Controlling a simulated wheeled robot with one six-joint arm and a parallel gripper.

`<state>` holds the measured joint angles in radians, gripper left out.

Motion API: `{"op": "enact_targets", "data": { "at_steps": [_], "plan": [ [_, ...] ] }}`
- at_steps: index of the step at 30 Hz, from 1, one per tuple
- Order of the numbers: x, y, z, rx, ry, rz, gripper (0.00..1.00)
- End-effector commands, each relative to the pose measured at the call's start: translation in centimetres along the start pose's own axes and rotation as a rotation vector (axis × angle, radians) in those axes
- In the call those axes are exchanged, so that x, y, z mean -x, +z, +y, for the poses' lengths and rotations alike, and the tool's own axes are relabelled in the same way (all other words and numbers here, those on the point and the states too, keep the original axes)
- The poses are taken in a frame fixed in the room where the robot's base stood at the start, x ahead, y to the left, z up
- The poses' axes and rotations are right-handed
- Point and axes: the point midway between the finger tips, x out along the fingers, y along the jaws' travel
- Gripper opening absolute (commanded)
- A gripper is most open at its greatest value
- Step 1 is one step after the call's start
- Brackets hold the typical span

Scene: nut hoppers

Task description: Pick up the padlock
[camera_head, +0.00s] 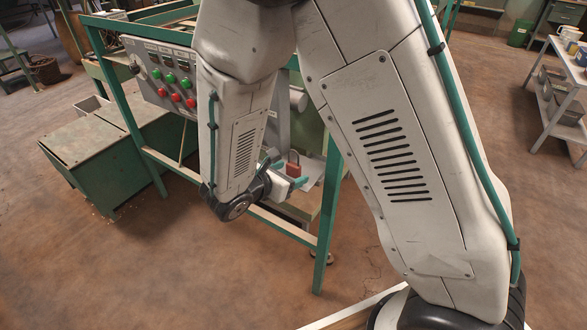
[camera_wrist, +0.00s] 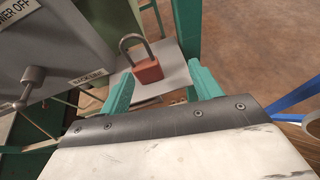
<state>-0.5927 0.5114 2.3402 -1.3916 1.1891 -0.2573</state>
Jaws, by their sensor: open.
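The padlock has a red-orange body and a grey shackle. In the wrist view the padlock (camera_wrist: 148,70) stands upright, shackle up, on a light grey plate (camera_wrist: 176,68). It shows between and beyond the two teal fingers of my gripper (camera_wrist: 160,88), which are apart with nothing held. In the head view the padlock (camera_head: 293,168) is small, just beyond my gripper (camera_head: 290,182), and partly hidden by it. I cannot tell the exact gap between fingers and padlock.
A grey box with a lever handle (camera_wrist: 33,75) and a label stands close on the left in the wrist view. A green frame post (camera_head: 328,215) rises near the plate on the right. A control panel (camera_head: 163,75) with green and red buttons is at left. Brown floor lies open below.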

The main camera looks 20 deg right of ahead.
Motion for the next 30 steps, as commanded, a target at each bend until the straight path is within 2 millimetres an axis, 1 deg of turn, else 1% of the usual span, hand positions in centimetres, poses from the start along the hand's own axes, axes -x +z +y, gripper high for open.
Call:
{"op": "enact_targets", "data": {
  "at_steps": [1, 4, 11, 14, 18, 21, 24, 30],
  "plan": [
    [0.0, -0.7, 0.8, 0.042, 0.036, -0.009, 0.64],
    [-0.3, -1.3, 1.8, 0.086, 0.079, -0.019, 0.64],
    [-2.8, -1.2, 2.1, 0.095, 0.085, -0.022, 0.64],
    [-4.0, -1.2, 2.1, 0.094, 0.084, -0.021, 0.64],
    [-6.2, -1.0, 2.3, 0.092, 0.083, -0.021, 0.64],
    [-7.3, -1.0, 2.4, 0.093, 0.084, -0.021, 0.64],
    [-7.8, -1.0, 2.5, 0.092, 0.085, -0.021, 0.64],
    [-7.8, -0.9, 2.5, 0.092, 0.086, -0.021, 0.64]
  ]
}}
